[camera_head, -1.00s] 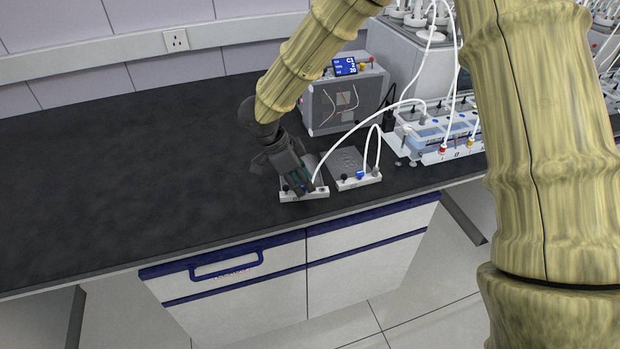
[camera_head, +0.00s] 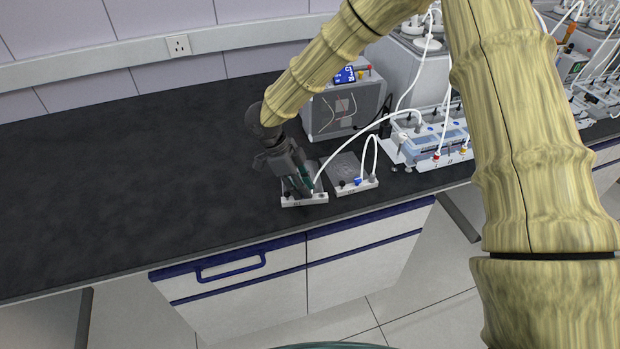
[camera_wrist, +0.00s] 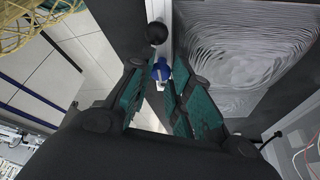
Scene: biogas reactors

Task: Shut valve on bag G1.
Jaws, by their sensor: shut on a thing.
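A bag with a white bar along its front edge (camera_head: 304,200) lies on the black bench, the left one of two; its label is too small to read, so I cannot confirm it is G1. My gripper (camera_head: 297,187) points down at this bar and hides much of it and the bag. In the wrist view, a blue valve (camera_wrist: 161,70) on the white bar (camera_wrist: 164,14) sits between the fingertips of my gripper (camera_wrist: 157,82), which is shut on it. A black round knob (camera_wrist: 156,33) is beside the valve. The grey, ridged bag face (camera_wrist: 250,45) lies to the right.
A second bag (camera_head: 347,167) with a blue valve (camera_head: 358,182) and white tube lies just right. A grey box (camera_head: 344,108) with a blue display stands behind. Bottle racks (camera_head: 437,140) are further right. The bench is clear on the left.

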